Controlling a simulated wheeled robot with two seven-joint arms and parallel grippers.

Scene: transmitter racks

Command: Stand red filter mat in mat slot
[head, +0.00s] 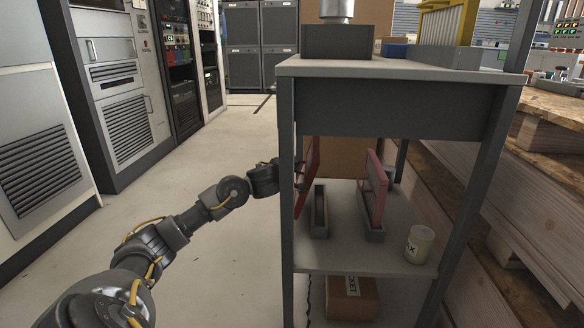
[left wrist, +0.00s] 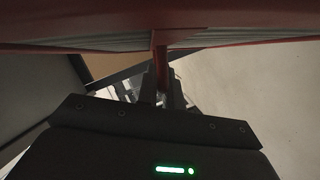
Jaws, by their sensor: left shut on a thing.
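The mat's red frame and grey pleats (left wrist: 225,38) fill the top of the left wrist view. In the head view the mat is tilted above the shelf, partly hidden by the front post, as is the gripper. A grey mat slot (head: 319,212), apparently empty, sits on the shelf just right of the held mat's lower edge. A second red mat (head: 376,188) stands in another grey slot (head: 374,235) further right. My right gripper is not in view.
The slots are on the lower shelf (head: 345,257) of a grey rack, between its posts (head: 286,190) and under its top (head: 400,70). A pale cup (head: 419,244) stands at the shelf's right front. A cardboard box (head: 352,298) is below. Open floor lies left.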

